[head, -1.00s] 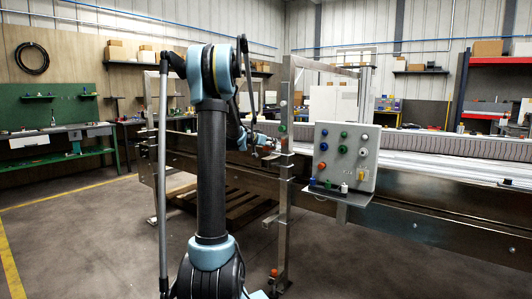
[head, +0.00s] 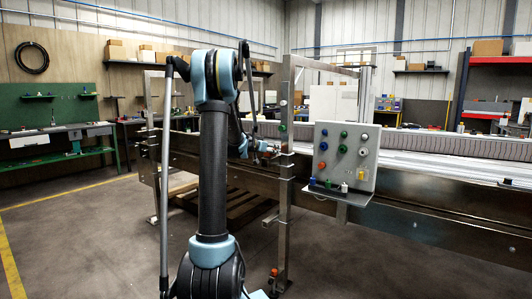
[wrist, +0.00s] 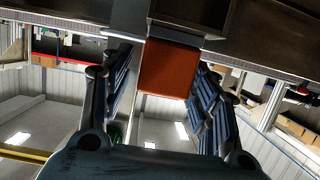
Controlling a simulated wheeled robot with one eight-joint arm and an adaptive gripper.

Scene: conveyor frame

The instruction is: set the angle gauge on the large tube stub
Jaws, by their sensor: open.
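In the wrist view an orange-red block (wrist: 168,68), which looks like the angle gauge, lies between the spread fingers of my gripper (wrist: 160,88), towards their tips. The fingers stand to either side of it with gaps, and it is not clamped. A dark metal beam is just beyond the block. In the head view my gripper (head: 266,148) is small and partly behind my arm, close to the left side of the upright metal post. I cannot make out the large tube stub for certain in either view.
The upright post (head: 284,200) of the conveyor frame stands right of my gripper. A grey panel (head: 346,150) with coloured knobs and a small shelf (head: 337,193) is farther right. The conveyor side beam (head: 430,215) runs behind. A wooden pallet (head: 225,205) lies on the floor.

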